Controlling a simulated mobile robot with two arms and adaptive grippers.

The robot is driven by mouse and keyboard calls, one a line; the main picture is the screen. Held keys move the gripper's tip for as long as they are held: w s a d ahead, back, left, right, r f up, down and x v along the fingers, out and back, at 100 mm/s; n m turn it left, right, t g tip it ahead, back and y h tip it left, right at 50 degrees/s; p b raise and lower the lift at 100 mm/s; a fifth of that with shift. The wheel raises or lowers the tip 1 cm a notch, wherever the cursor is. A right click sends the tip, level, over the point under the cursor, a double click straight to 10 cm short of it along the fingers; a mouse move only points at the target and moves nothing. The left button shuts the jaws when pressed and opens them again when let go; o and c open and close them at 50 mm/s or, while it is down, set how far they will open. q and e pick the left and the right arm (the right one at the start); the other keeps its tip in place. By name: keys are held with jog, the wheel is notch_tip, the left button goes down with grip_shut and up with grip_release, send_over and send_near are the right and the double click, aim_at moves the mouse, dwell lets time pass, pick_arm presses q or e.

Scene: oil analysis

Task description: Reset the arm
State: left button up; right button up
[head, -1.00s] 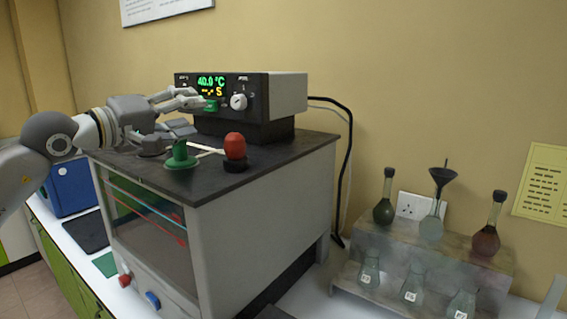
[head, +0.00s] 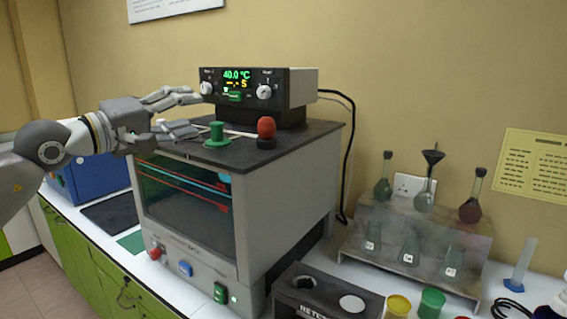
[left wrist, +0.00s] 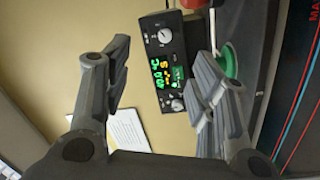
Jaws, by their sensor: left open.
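My left gripper (head: 208,112) is open and empty in the head view, at the left side of the control unit. Its two fingers stand apart, one above the other, and point right. The control unit (head: 304,88) is a black-fronted box with two white knobs, a green button and a display reading 40.0 °C. In the left wrist view my left gripper (left wrist: 168,75) has its fingers spread on either side of the unit's display (left wrist: 161,72), with nothing between the pads. My right gripper is not in view.
The unit stands on a grey cabinet (head: 292,215) with a dark top. Flasks stand on a rack (head: 360,230) at right. A blue box (head: 97,172) is at left.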

pick_arm(q)
jog(key=s+d+f+n+t+h, duration=0.45)
jog(key=d+f+n+h, duration=0.35)
jog(key=n, duration=1)
jog(key=s+a+f+n+g+y, duration=0.1)
jog(key=a+f+n+y, duration=0.3)
jog(key=f+n+y, duration=0.45)
jog(key=s+a+f+n+y, duration=0.25)
jog(key=f+n+y, duration=0.5)
jog(key=n, duration=0.65)
jog(key=s+a+f+n+g+y, duration=0.1)
jog(key=a+f+n+y, duration=0.4)
jog(key=f+n, duration=0.55)
jog(key=s+f+n+g, duration=0.6)
jog(key=s+f+n, duration=0.3)
jog(key=f, duration=0.5)
jog(key=s+d+f+n+g+h, duration=0.15)
jog(key=s+f+g, duration=0.3)
jog(key=s, duration=0.55)
jog(key=s+d+f+n+g, duration=0.1)
jog(key=s+f+n+g, duration=0.3)
jog(key=s, duration=0.6)
notch_tip(320, 180, down, 26)
jog(key=m, duration=0.1)
jog(key=s+a+f+g, duration=0.1)
jog(key=s+a+f, duration=0.2)
jog(key=s+f, duration=1.4)
jog(key=shift+s+f+g, duration=0.2)
jog(key=shift+s+g, duration=0.1)
jog(key=shift+s, duration=0.1)
